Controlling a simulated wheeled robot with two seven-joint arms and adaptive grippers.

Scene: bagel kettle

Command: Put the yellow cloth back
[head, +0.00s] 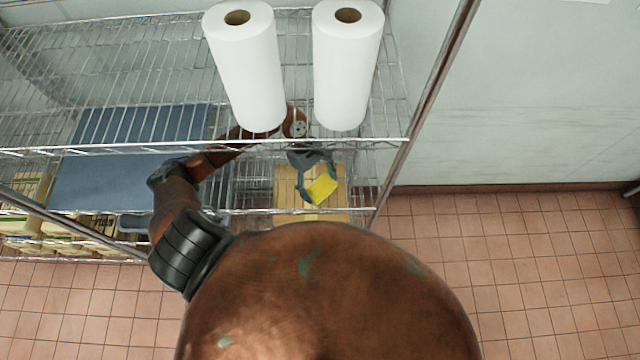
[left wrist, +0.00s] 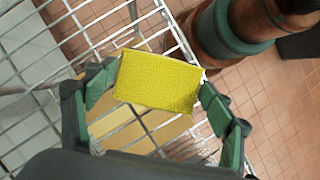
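The yellow cloth (head: 321,187) is a small, thick, textured rectangle. It also shows in the left wrist view (left wrist: 158,82), where it lies between the two fingers, one at each short edge. My left gripper (head: 318,180) reaches into the wire rack and is shut on the cloth, with the fingers spread to its width. The fingers show with green pads in the left wrist view (left wrist: 160,88). The cloth is over the wire shelf (left wrist: 38,128); I cannot tell whether it touches the wires. My right gripper is in neither view.
Two white paper towel rolls (head: 245,70) (head: 347,70) stand on the upper wire shelf (head: 160,85), above my left arm. Blue flat items (head: 110,185) lie at left. A tan box (head: 290,180) shows below the cloth. A rack post (head: 425,90) stands right; tiled floor lies beyond.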

